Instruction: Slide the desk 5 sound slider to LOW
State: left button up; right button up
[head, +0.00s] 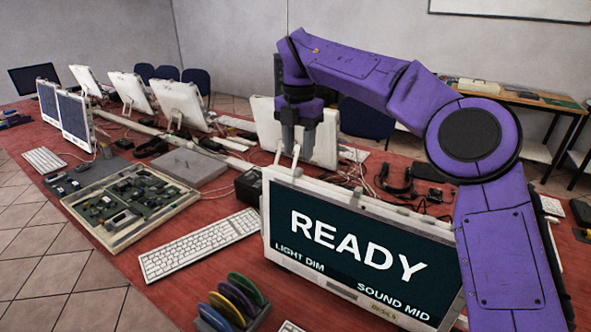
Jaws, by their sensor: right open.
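A white-framed monitor (352,249) stands at the front edge of the red table. Its dark screen reads READY, LIGHT DIM and SOUND MID. A small label on its lower bezel is too blurred to read surely. My right gripper (297,150) points down above and behind the monitor's top left corner, with its fingers apart and nothing seen between them. I cannot make out the sound slider; small details on the monitor's top edge are too small to tell. My purple right arm covers the monitor's right side. My left gripper is not in view.
A white keyboard (199,244) and an open tray of circuit boards (131,205) lie left of the monitor. A rack of coloured discs (236,302) stands in front. Cables and a headset (398,181) lie behind. Another white monitor (268,130) stands farther back.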

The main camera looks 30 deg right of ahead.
aim_at(298, 169)
jog(key=f, duration=0.5)
jog(key=shift+w+d, duration=0.2)
jog(key=shift+w, duration=0.1)
jog(key=shift+s+a+f, duration=0.1)
jog(key=shift+a+f, duration=0.05)
jog(key=shift+c, duration=0.3)
